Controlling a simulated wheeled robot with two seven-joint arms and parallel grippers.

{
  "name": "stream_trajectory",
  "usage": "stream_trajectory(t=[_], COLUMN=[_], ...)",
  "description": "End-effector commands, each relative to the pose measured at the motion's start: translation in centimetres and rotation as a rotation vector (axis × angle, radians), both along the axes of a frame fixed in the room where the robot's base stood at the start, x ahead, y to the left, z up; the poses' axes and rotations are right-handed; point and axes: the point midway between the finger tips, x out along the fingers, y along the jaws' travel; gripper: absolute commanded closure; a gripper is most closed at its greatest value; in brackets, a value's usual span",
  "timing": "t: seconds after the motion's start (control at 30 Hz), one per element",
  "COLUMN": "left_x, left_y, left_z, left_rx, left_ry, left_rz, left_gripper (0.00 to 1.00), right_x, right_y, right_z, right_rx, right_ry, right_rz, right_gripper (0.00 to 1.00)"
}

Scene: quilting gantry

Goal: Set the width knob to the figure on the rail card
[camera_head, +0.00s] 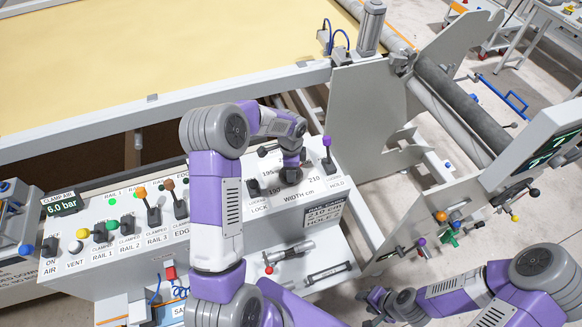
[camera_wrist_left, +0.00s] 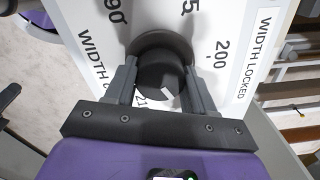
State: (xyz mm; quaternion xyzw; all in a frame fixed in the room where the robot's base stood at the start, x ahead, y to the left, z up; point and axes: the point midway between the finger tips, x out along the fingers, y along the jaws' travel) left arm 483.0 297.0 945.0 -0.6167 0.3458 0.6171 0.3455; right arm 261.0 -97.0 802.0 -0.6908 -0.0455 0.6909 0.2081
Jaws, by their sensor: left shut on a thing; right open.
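The black width knob (camera_wrist_left: 163,72) is on the white panel, between the fingers of my left gripper (camera_wrist_left: 160,88), which is shut on it. Figures 190, 195 and 200 show around it, with one reading 21 partly hidden. A short white mark shows on the knob's near side; I cannot tell which figure it points to. In the head view the left gripper (camera_head: 291,160) is over the dial and mostly hides the knob. A card (camera_head: 323,213) on the panel's front reads 210 cm. My right gripper (camera_head: 376,300) is open and empty, low at right.
A purple-tipped lever (camera_head: 328,160) stands right of the dial, and a black lock switch (camera_head: 254,187) left of it. Several clamp levers (camera_head: 150,212) line the panel's left part. A tray (camera_head: 300,262) with tools lies below. A roller frame (camera_head: 372,120) stands at right.

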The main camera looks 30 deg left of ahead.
Motion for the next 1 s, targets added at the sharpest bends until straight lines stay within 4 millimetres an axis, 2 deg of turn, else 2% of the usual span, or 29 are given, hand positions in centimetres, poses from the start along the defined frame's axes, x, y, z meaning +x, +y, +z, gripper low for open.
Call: stream_trajectory(t=[0.7,1.0], left_x=[0.1,0.1], left_y=[0.0,0.0], left_z=[0.2,0.2], left_rx=[0.000,0.001], left_ry=[-0.003,-0.003], left_rz=[-0.672,-0.884], left_gripper=[0.77,0.77], right_x=[0.0,0.0], right_y=[0.0,0.0], right_z=[2.3,3.1], right_rx=[0.000,0.000], right_ry=[0.000,0.000], right_rz=[0.000,0.000], right_gripper=[0.57,0.57])
